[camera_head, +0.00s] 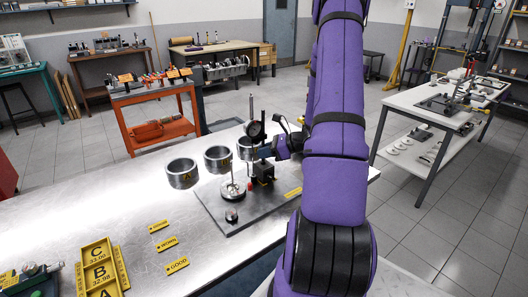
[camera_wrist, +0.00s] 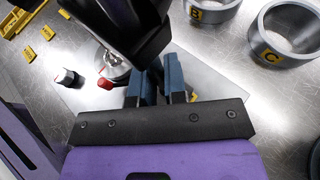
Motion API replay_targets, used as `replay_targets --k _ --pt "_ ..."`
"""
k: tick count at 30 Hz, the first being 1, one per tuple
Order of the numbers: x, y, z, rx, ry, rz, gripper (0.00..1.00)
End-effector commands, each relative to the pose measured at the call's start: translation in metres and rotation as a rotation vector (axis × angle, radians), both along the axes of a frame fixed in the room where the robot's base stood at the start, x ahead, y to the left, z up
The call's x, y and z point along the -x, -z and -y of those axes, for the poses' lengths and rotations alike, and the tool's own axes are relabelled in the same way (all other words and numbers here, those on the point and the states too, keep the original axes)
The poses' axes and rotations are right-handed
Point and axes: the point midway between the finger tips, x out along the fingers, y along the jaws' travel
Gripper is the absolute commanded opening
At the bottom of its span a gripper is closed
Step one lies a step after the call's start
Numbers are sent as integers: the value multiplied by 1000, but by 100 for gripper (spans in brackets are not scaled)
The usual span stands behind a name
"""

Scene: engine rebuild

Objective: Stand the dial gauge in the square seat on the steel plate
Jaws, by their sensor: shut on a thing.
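The dial gauge (camera_head: 256,131), with a round dark dial and a thin upright stem, stands upright above the steel plate (camera_head: 216,208). My gripper (camera_head: 266,151) reaches in from the right and is shut on the gauge below its dial. In the wrist view the blue fingers of my gripper (camera_wrist: 158,82) close around it, and the large dark gauge (camera_wrist: 125,25) fills the upper middle. A black block (camera_head: 263,172) shows directly below the fingers, over the plate. The square seat is not clearly visible, and I cannot tell whether the gauge's foot touches it.
A round base with a thin upright rod (camera_head: 232,188) and a small knob (camera_head: 231,215) stand on the plate left of the gauge. Metal rings (camera_head: 182,173) lie behind. Yellow labels (camera_head: 167,243) and a yellow tray (camera_head: 99,270) lie at left. The table's front middle is clear.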

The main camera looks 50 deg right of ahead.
Motion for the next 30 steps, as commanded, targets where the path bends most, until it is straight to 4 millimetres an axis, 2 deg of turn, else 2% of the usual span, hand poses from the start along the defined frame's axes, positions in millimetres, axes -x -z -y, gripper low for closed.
replay_targets --k 20,21,24,30 --pt "-1 5 0 1 -1 3 0" --pt "-1 5 0 1 -1 3 17" --pt "0 5 0 1 -1 3 40" --pt "0 5 0 0 0 1 42"
